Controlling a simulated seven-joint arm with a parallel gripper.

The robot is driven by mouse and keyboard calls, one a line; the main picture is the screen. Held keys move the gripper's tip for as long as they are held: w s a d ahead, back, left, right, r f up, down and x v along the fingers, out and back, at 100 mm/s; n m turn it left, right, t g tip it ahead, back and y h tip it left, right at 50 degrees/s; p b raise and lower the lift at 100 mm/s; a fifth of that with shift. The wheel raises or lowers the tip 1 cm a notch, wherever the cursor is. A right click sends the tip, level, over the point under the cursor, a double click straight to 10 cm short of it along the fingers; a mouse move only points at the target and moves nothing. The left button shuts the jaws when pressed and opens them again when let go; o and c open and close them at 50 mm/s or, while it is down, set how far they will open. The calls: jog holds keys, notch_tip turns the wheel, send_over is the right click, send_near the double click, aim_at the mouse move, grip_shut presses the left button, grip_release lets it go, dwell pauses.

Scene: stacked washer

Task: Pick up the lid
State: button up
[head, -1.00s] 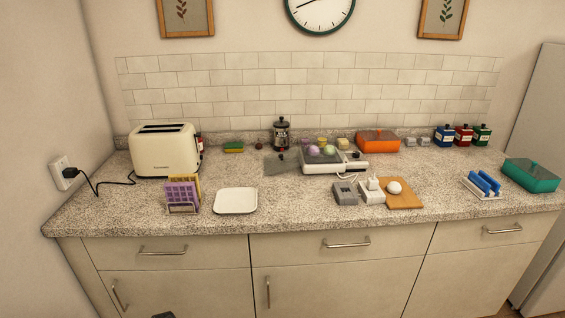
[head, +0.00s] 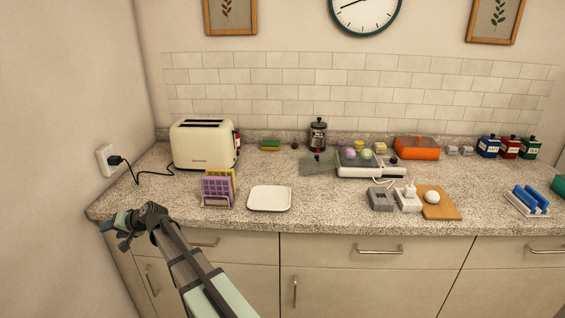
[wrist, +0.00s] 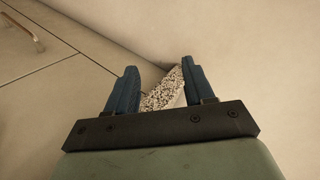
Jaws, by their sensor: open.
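No separate loose lid can be made out. A glass jar (head: 318,136) with a dark top (head: 319,121) stands at the back of the counter, left of the white appliance. An orange box (head: 416,150) with what looks like a lid on it stands at the back right. A teal box (head: 559,186) is cut off at the right edge. My gripper (head: 118,229) is open and empty at the counter's front left corner, far from these. Its two blue fingers (wrist: 157,70) are apart in the wrist view, with a speckled counter edge beyond them.
A cream toaster (head: 204,145), a purple-and-yellow rack (head: 218,187) and a white tray (head: 269,199) stand on the left. The white appliance (head: 372,164), grey block (head: 380,200) and wooden board (head: 440,203) fill the centre right. A cord runs from the wall socket (head: 106,159).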

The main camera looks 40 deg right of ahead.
jog(key=w+d+r+t, duration=0.1)
jog(key=w+d+r, duration=0.2)
jog(key=r, duration=0.4)
jog(key=w+d+r+h, duration=0.1)
jog(key=d, duration=0.5)
jog(key=w+d+r+g+h, duration=0.1)
jog(key=d, duration=0.6)
jog(key=w+d+r+n+h, duration=0.1)
jog(key=d, duration=0.5)
jog(key=shift+d+r+g, duration=0.2)
jog(key=shift+r+g, duration=0.1)
jog(key=s+d+r+g+h, duration=0.1)
jog(key=d+r, duration=0.1)
jog(key=d, duration=0.6)
jog(key=s+d+r+g+h, duration=0.1)
jog(key=d+r, duration=0.1)
jog(key=d, duration=0.6)
jog(key=m+g+h, duration=0.1)
jog(key=g+h, duration=0.4)
send_near(316, 156)
jog(key=x, duration=0.2)
jog(key=shift+w+f, duration=0.1)
jog(key=shift+f, duration=0.3)
jog(key=shift+d+x, duration=0.15)
jog(key=shift+x, duration=1.2)
jog(key=shift+d+x, duration=0.1)
jog(key=shift+x, duration=1.25)
